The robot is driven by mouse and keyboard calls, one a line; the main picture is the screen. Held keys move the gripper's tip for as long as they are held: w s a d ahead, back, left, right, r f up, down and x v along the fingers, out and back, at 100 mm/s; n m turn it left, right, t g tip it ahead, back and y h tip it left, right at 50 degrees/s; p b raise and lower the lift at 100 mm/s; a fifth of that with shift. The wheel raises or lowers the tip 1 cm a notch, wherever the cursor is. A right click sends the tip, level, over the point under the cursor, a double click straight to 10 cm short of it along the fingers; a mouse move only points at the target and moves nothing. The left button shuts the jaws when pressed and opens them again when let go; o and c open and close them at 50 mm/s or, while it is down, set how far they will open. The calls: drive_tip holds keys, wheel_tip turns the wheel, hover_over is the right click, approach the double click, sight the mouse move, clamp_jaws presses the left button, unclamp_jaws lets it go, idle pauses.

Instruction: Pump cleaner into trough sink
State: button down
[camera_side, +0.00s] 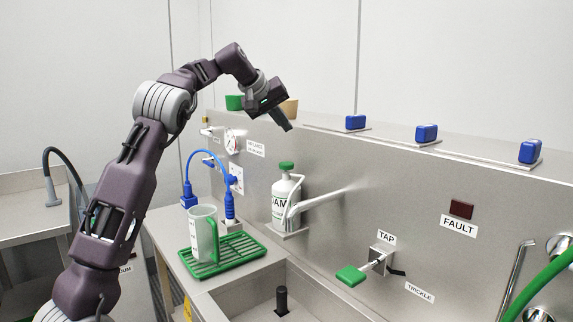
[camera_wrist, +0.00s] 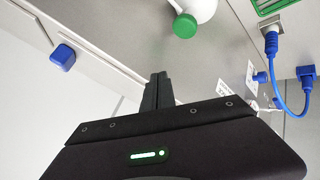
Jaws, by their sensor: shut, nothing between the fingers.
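My gripper (camera_side: 287,127) is shut and empty, held high in front of the steel back panel, above and apart from the bottle. In the wrist view its closed fingers (camera_wrist: 157,90) point toward the panel. The cleaner bottle (camera_side: 282,204) is white with a green pump top (camera_side: 287,166) and a long spout, and stands on a small ledge on the panel. In the wrist view the green top (camera_wrist: 185,25) shows near the upper edge, with part of the white bottle (camera_wrist: 203,8). The trough sink (camera_side: 247,290) lies below, with a dark upright standpipe (camera_side: 282,300) in it.
A clear jug with a green handle (camera_side: 203,235) stands on a green rack (camera_side: 215,262) left of the sink. A green-handled tap lever (camera_side: 351,276) juts from the panel. Blue blocks (camera_side: 426,133) sit on the top ledge. A blue hose (camera_side: 206,155) loops behind the jug.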

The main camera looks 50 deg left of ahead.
sight(284, 164)
drive_tip(key=shift+d+r, duration=0.1)
drive_tip(key=shift+r, duration=0.65)
drive_tip(key=shift+f, duration=4.4)
drive_tip(key=shift+f, duration=0.4)
drive_tip(key=shift+f, duration=0.9)
drive_tip(key=shift+r, duration=1.3)
